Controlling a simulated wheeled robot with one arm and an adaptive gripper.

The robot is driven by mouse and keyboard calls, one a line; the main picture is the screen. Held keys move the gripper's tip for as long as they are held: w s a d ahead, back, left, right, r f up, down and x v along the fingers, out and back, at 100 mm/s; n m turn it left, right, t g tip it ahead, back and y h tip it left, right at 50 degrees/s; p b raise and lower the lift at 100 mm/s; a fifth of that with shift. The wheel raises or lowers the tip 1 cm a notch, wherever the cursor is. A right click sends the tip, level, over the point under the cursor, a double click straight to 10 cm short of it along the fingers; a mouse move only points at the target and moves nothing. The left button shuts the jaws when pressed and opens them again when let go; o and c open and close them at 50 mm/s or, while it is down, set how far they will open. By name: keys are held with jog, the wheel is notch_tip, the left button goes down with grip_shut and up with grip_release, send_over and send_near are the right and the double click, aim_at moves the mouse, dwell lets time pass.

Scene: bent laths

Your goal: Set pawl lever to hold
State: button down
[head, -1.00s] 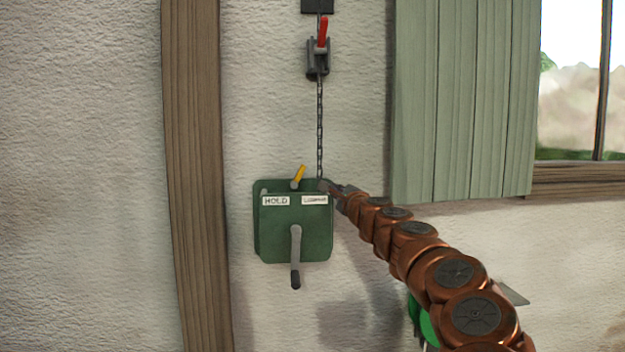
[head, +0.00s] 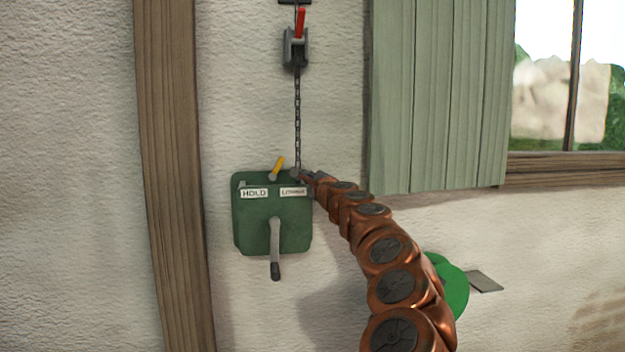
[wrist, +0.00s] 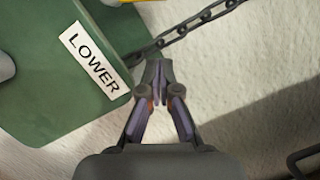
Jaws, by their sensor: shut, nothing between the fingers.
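The pawl lever (head: 279,165) is a short yellow handle on top of a green winch box (head: 274,238) on the wall. It tilts up to the right, its foot between the HOLD label (head: 254,193) on the left and the LOWER label (head: 293,191) on the right. My gripper (head: 307,176) is at the box's upper right corner, right of the lever and apart from it. In the wrist view my gripper (wrist: 157,66) is shut and empty, beside the LOWER label (wrist: 93,61) and just below the chain. A sliver of the yellow lever shows at that view's top edge.
A chain (head: 297,118) runs up from the box to a grey block with a red handle (head: 300,25). A grey crank (head: 275,245) hangs on the box front. A wooden post (head: 172,180) stands left; a green shutter (head: 438,100) is on the right.

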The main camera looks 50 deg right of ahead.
aim_at(305, 184)
jog(key=shift+x, duration=1.4)
jog(key=shift+w+d+p, duration=0.25)
jog(key=shift+w+p, duration=0.1)
jog(key=shift+x, duration=0.95)
jog(key=w+a+r, duration=0.1)
jog(key=w+a+p, duration=0.1)
jog(key=a, duration=0.1)
jog(key=shift+w+r, duration=0.1)
jog(key=shift+r, duration=0.3)
